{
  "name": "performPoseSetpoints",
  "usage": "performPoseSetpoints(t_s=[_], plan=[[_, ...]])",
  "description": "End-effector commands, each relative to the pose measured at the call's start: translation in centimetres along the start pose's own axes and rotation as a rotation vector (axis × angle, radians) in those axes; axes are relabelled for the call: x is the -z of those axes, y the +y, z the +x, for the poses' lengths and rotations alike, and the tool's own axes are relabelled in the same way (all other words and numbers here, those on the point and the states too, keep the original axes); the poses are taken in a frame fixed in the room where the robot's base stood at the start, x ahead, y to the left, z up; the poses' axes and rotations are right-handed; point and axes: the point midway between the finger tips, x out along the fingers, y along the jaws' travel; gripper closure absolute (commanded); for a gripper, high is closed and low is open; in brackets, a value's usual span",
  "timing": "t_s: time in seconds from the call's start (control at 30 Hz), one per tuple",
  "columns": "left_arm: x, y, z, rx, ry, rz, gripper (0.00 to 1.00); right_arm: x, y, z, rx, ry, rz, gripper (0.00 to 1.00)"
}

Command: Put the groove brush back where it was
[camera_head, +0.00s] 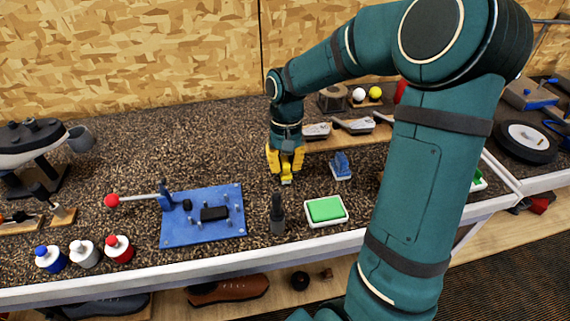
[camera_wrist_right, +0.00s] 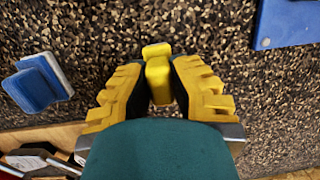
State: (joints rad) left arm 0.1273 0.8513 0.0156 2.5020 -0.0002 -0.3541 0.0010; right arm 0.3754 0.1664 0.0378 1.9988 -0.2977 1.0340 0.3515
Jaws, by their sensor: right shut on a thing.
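My right gripper (camera_head: 285,168) points down over the middle of the speckled bench, its yellow fingers shut on a small yellow piece. In the right wrist view the yellow piece (camera_wrist_right: 157,75) shows between the gripper's fingers (camera_wrist_right: 160,92). I take it to be the groove brush, but its bristles do not show. In the head view its lower end (camera_head: 286,181) shows just below the fingers; I cannot tell whether it touches the bench. My left gripper is not in view.
A blue block on a white base (camera_head: 341,166) stands right of the gripper. A dark upright holder (camera_head: 278,222) and a green pad in a white tray (camera_head: 326,210) stand nearer the front edge. A blue plate with pegs (camera_head: 180,232) lies left. Club heads (camera_head: 353,125) rest behind.

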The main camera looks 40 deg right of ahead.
Motion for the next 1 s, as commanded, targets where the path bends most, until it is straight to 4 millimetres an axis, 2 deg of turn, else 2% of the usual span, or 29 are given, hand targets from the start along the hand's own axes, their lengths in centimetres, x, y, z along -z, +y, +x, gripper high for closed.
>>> performPoseSetpoints(t_s=[0.17, 0.2, 0.23, 0.53, 0.67, 0.77, 1.0], plan=[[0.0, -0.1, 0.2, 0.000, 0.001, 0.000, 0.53, 0.1, 0.0, 0.3, 0.000, 0.000, -0.001, 1.00], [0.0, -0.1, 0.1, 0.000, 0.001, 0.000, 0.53, 0.1, 0.0, 0.3, 0.000, 0.000, -0.001, 0.65], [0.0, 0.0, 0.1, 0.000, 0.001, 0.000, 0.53, 0.0, 0.0, 0.2, 0.000, 0.000, -0.001, 0.59], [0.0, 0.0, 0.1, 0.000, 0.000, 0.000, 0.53, 0.0, 0.0, 0.1, 0.000, 0.000, -0.001, 0.59], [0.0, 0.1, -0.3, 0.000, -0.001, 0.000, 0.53, 0.0, 0.0, -0.8, 0.000, 0.001, 0.000, 0.59], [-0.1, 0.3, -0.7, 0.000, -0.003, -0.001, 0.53, 0.0, -0.1, -2.4, 0.000, 0.003, -0.001, 0.59], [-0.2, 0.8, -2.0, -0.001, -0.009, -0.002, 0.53, 0.0, -0.1, -7.4, 0.000, 0.003, -0.001, 0.59]])
